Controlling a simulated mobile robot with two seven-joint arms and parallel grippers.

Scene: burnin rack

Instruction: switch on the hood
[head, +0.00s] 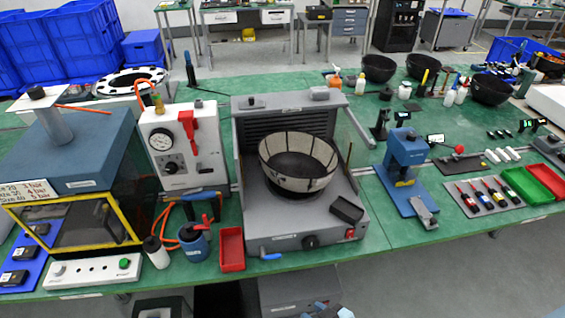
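The likely hood is a grey bench unit (262,222) with a slotted back panel (288,124), standing at the middle of the green table. Its front face has a dark round knob (310,242) and a small red switch (350,233) at the right end. I cannot tell the switch's position. A round basket with a dark rim and pale mesh-like sides (298,160) sits on the unit, and a small black tray (347,209) lies at its right front.
A white gauge box (183,150) and a yellow-framed blue chamber (80,160) stand left. A red bin (231,249) and blue pot (193,242) sit close to the unit's left. A blue press (405,165) and a screwdriver tray (484,197) are right. The front-right table strip is clear.

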